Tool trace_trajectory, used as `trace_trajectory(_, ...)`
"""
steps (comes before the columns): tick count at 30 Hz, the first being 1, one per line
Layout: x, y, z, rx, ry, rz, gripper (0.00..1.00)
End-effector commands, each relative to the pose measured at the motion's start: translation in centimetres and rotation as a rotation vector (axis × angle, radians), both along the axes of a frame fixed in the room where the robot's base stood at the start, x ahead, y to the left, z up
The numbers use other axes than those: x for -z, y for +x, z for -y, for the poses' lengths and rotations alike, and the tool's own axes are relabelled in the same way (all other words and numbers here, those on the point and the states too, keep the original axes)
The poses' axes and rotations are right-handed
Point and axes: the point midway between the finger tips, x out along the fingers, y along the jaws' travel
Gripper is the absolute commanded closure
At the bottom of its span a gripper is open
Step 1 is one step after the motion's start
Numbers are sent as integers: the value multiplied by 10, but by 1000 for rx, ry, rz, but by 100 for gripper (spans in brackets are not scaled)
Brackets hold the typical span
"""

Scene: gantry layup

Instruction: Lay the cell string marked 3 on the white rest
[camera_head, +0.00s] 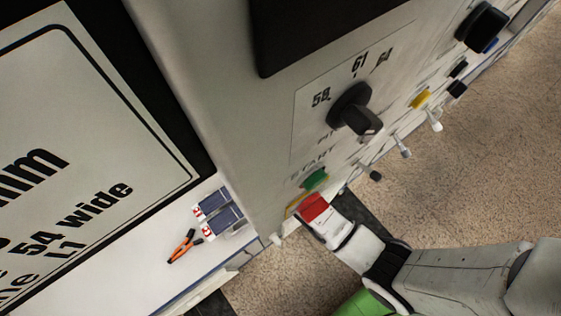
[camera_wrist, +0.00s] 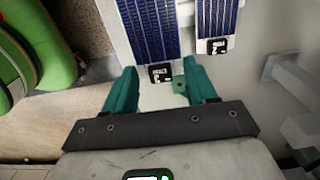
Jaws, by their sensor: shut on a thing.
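In the wrist view my gripper (camera_wrist: 162,88) has its two teal fingers on either side of the pale end of a blue cell string (camera_wrist: 152,28), and it is shut on that end. A small black-and-white tag (camera_wrist: 160,73) sits there; its mark is unreadable. A second cell string (camera_wrist: 217,18) lies to the right, apart from the fingers. In the head view two blue cell strings (camera_head: 218,197) (camera_head: 223,219) with red-and-white tags lie side by side on a white surface. Their marks are too small to read surely. My fingertips are hidden there. I cannot pick out the white rest.
Orange-handled pliers (camera_head: 183,246) lie left of the strings on the white surface (camera_head: 150,265). A large grey control panel (camera_head: 240,110) with a black knob (camera_head: 355,112), a green button (camera_head: 314,180) and several levers stands close beside my arm. Speckled floor (camera_head: 460,190) is open at right.

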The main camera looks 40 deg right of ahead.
Motion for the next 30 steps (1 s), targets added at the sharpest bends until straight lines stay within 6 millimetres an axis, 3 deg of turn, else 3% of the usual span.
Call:
trace_trajectory(9,37,0,0,-1,0,-1,74)
trace_trajectory(28,47,0,0,-1,0,-1,74)
trace_trajectory(29,46,0,0,-1,0,0,41)
trace_trajectory(30,46,0,0,-1,0,0,37)
